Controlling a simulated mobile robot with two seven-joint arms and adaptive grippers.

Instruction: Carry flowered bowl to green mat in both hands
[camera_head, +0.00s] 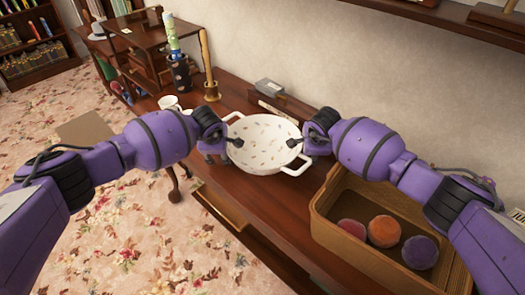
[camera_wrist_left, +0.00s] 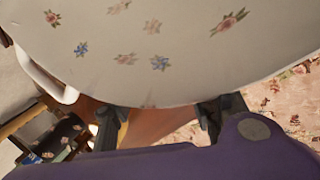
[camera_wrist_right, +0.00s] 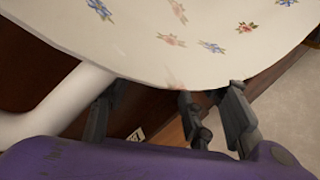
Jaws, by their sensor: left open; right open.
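The flowered bowl (camera_head: 265,140) is white with small printed flowers and white loop handles, and stands upright on the brown wooden sideboard. My left gripper (camera_head: 222,152) is open at its left side, and my right gripper (camera_head: 314,148) is open at its right side. In the left wrist view the bowl (camera_wrist_left: 160,40) fills the top, with its rim close to the spread fingers (camera_wrist_left: 160,120). In the right wrist view the bowl (camera_wrist_right: 190,40) and a handle (camera_wrist_right: 60,108) are close to the fingers (camera_wrist_right: 175,115). Contact is unclear. No green mat shows.
A wicker basket (camera_head: 324,226) with several coloured balls stands at the lower right, under my right arm. A white cup (camera_head: 169,103) stands left. The wall closes the back.

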